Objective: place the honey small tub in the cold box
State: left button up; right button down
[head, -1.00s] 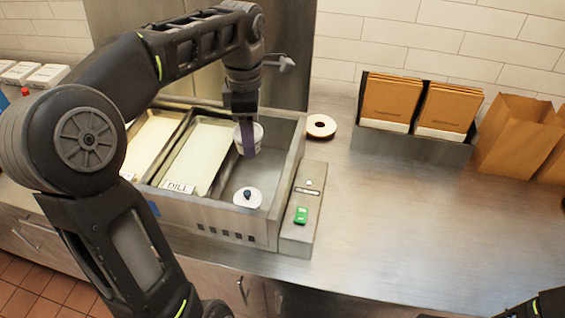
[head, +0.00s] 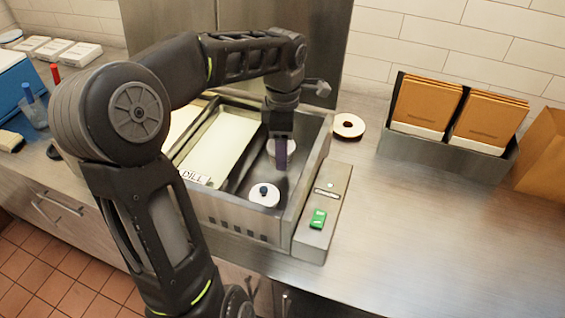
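The cold box (head: 240,224) is a steel unit on the counter with long trays on its left and an open well on its right. My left gripper (head: 281,160) points down into the back of that well. It appears shut on a white small tub (head: 272,148), partly hidden by the near finger. No label on this tub can be read, and I cannot tell whether it touches the well floor. My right gripper is out of view.
A control strip with a green switch (head: 318,218) runs along the box's right side. A steel holder with brown packets (head: 426,105) and a paper bag (head: 545,150) stand at the right. The front right counter is clear.

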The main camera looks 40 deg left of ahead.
aim_at(283, 174)
pick_arm(q)
jog(key=shift+f, duration=0.5)
jog(key=shift+f, duration=0.1)
jog(key=shift+f+p, duration=0.3)
jog(key=shift+f, duration=1.45)
jog(key=shift+f, duration=0.25)
jog(key=o, duration=1.4)
jog(key=shift+r, duration=0.1)
notch_tip(283, 174, up, 12)
jog(key=shift+r, duration=0.15)
